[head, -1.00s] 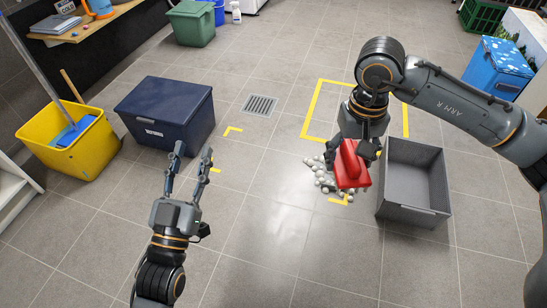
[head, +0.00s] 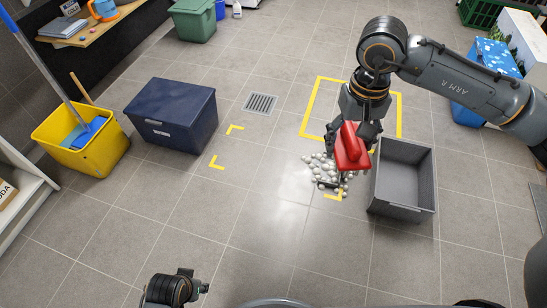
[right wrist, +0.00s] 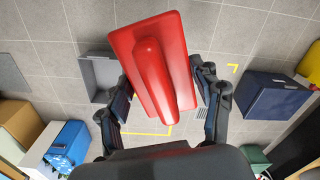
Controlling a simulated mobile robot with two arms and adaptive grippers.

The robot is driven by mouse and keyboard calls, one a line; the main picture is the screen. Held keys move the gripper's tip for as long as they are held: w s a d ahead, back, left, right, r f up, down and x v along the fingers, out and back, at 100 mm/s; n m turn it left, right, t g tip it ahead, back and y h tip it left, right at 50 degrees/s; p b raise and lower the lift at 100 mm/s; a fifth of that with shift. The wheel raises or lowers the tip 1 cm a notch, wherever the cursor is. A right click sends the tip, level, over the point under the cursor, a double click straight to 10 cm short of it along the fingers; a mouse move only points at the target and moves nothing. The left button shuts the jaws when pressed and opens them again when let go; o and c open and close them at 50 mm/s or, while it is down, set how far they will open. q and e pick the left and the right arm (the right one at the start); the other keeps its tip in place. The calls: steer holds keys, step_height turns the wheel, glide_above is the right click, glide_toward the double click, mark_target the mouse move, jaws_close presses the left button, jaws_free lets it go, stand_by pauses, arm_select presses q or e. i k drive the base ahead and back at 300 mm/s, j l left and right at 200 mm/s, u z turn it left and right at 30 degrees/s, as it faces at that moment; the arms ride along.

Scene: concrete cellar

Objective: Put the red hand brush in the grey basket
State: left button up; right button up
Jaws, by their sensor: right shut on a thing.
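The red hand brush (head: 350,152) is held by my right gripper (head: 352,140), whose fingers grip it from both sides. It is just left of the grey basket, over or near a pile of pale pebbles. In the right wrist view the brush (right wrist: 172,95) lies tilted between the two fingers. The grey basket (head: 402,211) is an open box on the floor, and its visible inside looks empty. The basket also shows in the right wrist view (right wrist: 98,72), beyond the left finger. My left gripper (head: 195,284) is low at the bottom edge, its fingers not clearly visible.
Pale pebbles (head: 320,168) lie scattered on the tiles left of the basket. A navy box (head: 172,125) and a yellow bucket (head: 85,155) stand at left. A blue box (head: 468,118) is at right. The floor at lower middle is clear.

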mark_target(395, 186)
steer(key=i+l+z, duration=0.35)
steer(key=i+l, duration=0.3)
steer(key=l, duration=0.3)
steer(key=i+l+z, duration=0.35)
steer(key=i+l, duration=0.4)
